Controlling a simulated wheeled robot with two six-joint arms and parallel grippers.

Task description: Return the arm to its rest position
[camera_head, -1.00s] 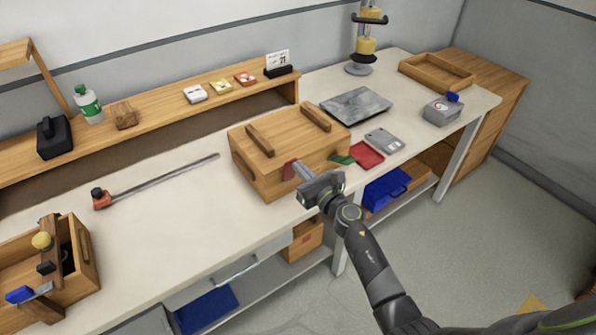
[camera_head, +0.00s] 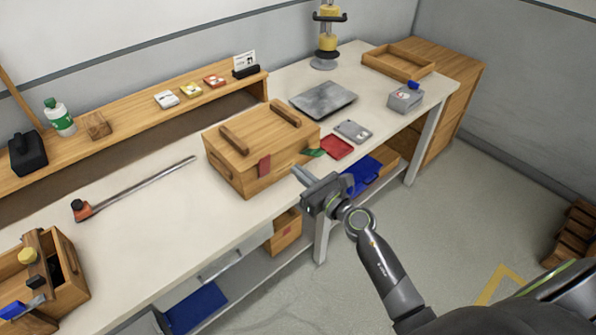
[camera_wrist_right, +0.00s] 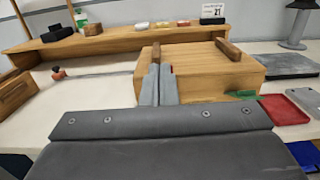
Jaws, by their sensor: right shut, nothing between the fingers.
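My right gripper (camera_head: 301,174) is shut and empty. It hangs just off the front edge of the workbench, in front of the lidded wooden box (camera_head: 232,171). In the right wrist view its two fingers (camera_wrist_right: 158,84) lie side by side, pointing toward the box (camera_wrist_right: 205,75). My right forearm reaches back to the lower right of the head view. My left gripper does not show.
The workbench (camera_head: 140,235) holds a red tray (camera_head: 337,147), a grey plate (camera_head: 323,97) and a metal bar with a red end (camera_head: 140,185). An open wooden toolbox (camera_head: 70,290) stands at the lower left. Free floor (camera_head: 480,210) lies to the right.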

